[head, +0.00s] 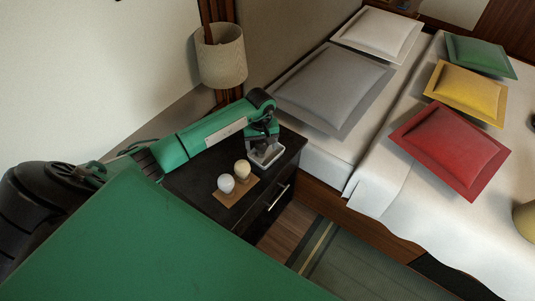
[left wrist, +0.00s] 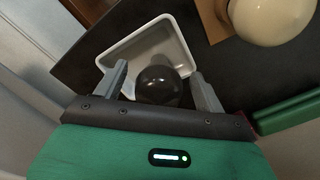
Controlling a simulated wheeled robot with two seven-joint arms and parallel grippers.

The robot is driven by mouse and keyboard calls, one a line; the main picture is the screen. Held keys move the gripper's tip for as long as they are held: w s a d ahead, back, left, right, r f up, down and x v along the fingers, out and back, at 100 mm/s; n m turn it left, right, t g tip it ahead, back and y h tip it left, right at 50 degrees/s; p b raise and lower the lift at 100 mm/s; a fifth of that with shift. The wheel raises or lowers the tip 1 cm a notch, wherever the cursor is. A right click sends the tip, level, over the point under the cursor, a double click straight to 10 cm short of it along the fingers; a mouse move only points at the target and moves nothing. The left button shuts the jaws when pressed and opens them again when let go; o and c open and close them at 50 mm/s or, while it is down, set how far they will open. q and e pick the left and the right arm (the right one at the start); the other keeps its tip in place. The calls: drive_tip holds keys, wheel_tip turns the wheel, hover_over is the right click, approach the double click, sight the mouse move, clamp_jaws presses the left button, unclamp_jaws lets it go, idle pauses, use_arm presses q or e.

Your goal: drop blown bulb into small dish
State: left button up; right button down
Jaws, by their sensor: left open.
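The small dish (head: 268,160) is a white, rectangular tray on the dark nightstand, below my left gripper (head: 262,142). In the left wrist view the dish (left wrist: 127,50) lies just past the fingertips. The blown bulb (left wrist: 158,86) is a dark, round globe between the two fingers of my left gripper (left wrist: 160,75). The fingers stand apart with a gap on each side of it. The bulb overlaps the near part of the dish; whether it rests on the dish floor is hard to tell. My right gripper is not in view.
Two pale bulbs (head: 226,183) stand on a brown mat (head: 237,194) beside the dish; one whitish bulb (left wrist: 270,20) shows in the left wrist view. A lamp (head: 221,58) stands behind my arm. The bed (head: 345,165) is to the right.

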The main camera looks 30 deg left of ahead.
use_arm(q)
wheel_tip(320, 180, up, 14)
drive_tip(key=shift+b, duration=0.4)
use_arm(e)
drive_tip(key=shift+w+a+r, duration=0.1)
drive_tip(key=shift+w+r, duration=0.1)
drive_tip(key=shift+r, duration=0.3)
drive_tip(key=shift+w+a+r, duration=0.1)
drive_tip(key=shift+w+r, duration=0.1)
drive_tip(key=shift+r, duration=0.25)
use_arm(q)
drive_tip(key=shift+f, duration=0.1)
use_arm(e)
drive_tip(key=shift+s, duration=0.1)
